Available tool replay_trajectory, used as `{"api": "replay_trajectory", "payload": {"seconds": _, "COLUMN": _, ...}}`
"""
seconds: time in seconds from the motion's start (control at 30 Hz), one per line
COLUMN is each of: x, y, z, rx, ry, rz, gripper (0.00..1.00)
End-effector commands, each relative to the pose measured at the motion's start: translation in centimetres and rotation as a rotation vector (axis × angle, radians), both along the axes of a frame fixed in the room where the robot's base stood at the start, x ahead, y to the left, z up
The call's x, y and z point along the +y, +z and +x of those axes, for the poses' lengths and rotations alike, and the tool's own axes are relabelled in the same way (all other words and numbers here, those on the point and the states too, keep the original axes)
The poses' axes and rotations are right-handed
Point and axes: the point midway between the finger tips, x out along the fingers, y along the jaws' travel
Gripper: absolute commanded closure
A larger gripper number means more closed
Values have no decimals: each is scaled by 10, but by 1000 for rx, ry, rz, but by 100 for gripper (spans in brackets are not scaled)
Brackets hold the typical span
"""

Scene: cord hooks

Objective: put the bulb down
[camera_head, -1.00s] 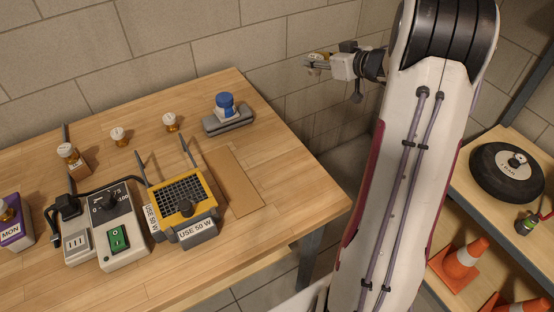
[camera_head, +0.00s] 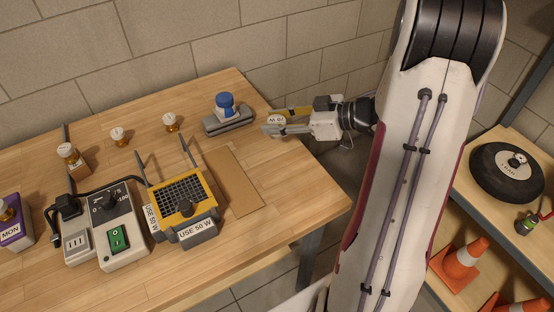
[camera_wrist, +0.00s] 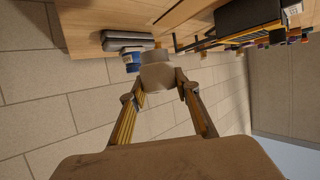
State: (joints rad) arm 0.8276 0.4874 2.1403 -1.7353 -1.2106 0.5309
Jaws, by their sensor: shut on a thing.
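My gripper (camera_head: 268,123) is shut on a pale bulb (camera_head: 278,120) with a dark marking on its top. They are at the back right edge of the wooden table (camera_head: 275,190), to the right of the grey block with the blue knob. The bulb looks held above the table; its lower part is hidden by the fingers. In the wrist view the bulb (camera_wrist: 158,72) sits between the two fingertips, with the table edge beyond it. Two similar bulbs (camera_head: 119,136) (camera_head: 171,122) stand on the table toward the back.
The grey block with a blue knob (camera_head: 225,104) is just left of my gripper. A yellow-framed lamp (camera_head: 183,191), a brown flat board (camera_head: 234,181), and a switch box (camera_head: 116,232) fill the front. Bare wood lies right of the board.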

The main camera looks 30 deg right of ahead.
Motion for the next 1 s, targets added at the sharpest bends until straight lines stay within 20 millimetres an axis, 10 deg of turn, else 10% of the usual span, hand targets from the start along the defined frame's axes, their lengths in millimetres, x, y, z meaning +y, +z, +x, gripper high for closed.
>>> {"api": "replay_trajectory", "payload": {"seconds": 0.43, "x": 0, "y": -6, "z": 0, "rx": 2, "ry": -2, "rz": 2, "gripper": 92}}
{"api": "replay_trajectory", "payload": {"seconds": 1.0, "x": -1, "y": -61, "z": 1, "rx": 1, "ry": -3, "rz": 2, "gripper": 92}}
